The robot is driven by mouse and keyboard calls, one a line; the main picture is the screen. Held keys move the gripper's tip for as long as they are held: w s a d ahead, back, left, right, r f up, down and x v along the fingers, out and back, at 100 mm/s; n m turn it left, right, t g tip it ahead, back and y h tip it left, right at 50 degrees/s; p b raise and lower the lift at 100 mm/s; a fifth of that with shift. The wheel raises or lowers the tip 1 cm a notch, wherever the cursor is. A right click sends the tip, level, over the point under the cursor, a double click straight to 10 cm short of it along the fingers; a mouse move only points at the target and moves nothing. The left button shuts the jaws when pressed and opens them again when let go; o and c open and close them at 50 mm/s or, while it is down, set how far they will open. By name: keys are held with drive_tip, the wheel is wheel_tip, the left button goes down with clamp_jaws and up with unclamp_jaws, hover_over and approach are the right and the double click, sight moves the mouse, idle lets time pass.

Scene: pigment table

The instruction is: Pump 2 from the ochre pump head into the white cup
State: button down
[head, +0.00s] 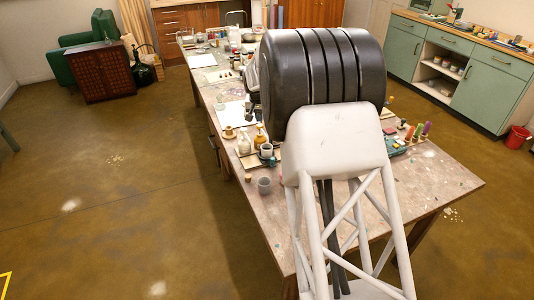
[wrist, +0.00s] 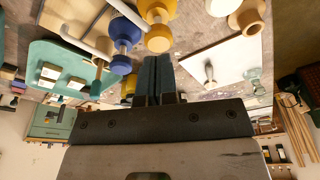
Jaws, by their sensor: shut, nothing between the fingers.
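The ochre pump head (wrist: 158,38) shows at the top middle of the wrist view, just beyond my fingertips. My gripper (wrist: 158,62) is shut and empty; whether it touches the ochre head I cannot tell. A blue pump head (wrist: 121,62) is close on the left. In the head view an ochre bottle (head: 260,137) stands near the table's left edge, beside a pale bottle (head: 244,144). A small pale cup (head: 266,151) stands in front of them, likely the white cup. My arm hides my gripper and the area to the right in the head view.
A grey cup (head: 264,186) stands at the table's left edge, nearer the camera. A wooden piece (wrist: 248,18) and a white board (wrist: 212,60) are on the right in the wrist view; a teal tray (wrist: 72,62) is on the left. The table's near right end is clear.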

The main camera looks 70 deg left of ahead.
drive_tip(key=shift+w+a+v, duration=0.1)
drive_tip(key=shift+a+v, duration=0.05)
drive_tip(key=shift+v, duration=0.8)
drive_tip(key=shift+w+a+v, duration=0.1)
drive_tip(key=shift+a+v, duration=0.1)
drive_tip(key=shift+v, duration=0.8)
drive_tip(key=shift+w+a+v, duration=0.1)
drive_tip(key=shift+a+v, duration=0.05)
drive_tip(key=shift+v, duration=0.8)
drive_tip(key=shift+r, duration=0.1)
drive_tip(key=shift+w, duration=0.1)
